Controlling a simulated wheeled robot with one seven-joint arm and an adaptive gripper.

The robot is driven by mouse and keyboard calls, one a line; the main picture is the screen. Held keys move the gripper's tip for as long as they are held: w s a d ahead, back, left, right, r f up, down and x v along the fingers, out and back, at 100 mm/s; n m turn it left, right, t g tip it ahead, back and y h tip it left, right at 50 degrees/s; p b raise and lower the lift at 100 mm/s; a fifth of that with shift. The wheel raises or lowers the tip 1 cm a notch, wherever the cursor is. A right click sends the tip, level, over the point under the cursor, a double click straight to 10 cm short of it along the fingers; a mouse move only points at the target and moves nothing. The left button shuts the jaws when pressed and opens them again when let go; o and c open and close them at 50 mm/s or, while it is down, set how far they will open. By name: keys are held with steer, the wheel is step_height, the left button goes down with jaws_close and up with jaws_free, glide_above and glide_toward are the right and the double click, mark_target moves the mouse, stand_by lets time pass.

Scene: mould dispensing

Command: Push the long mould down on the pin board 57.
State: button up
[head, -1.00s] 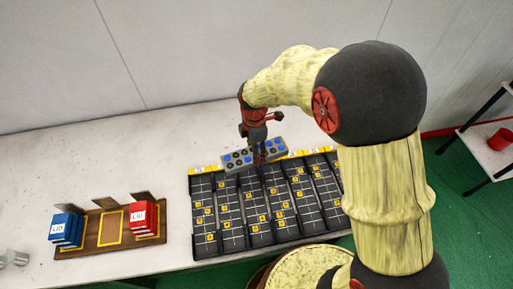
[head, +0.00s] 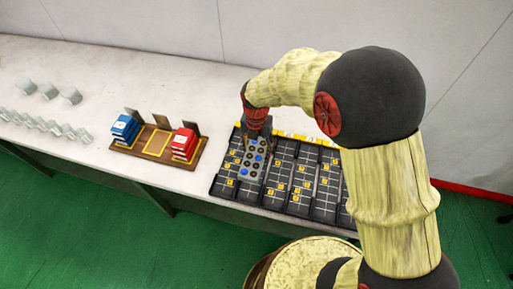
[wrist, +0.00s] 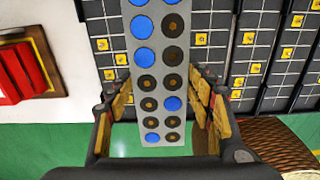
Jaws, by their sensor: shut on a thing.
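The long mould (head: 246,171) is a grey bar with two rows of blue and dark round cups. My gripper (head: 257,138) is shut on it and holds it over the left part of the black pin boards, lengthwise along them. In the wrist view the mould (wrist: 150,115) runs between the two fingers of my gripper (wrist: 160,103). The pin boards (head: 292,178) are black grids with small yellow number tiles, side by side; they also show in the wrist view (wrist: 226,50). I cannot read which one is 57. Whether the mould touches a board I cannot tell.
Left of the boards, a wooden tray (head: 158,142) holds blue lids (head: 124,129) and red lids (head: 183,145), with an empty middle slot. Several small grey cups (head: 50,91) stand at the far left of the white table (head: 100,65). The table behind the tray is clear.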

mark_target(256, 154)
steer(key=shift+f, duration=0.15)
steer(key=shift+f+b, duration=1.65)
steer(key=shift+f, duration=0.4)
steer(key=shift+f+b, duration=0.45)
steer(key=shift+f, duration=1.65)
stand_by(2.9)
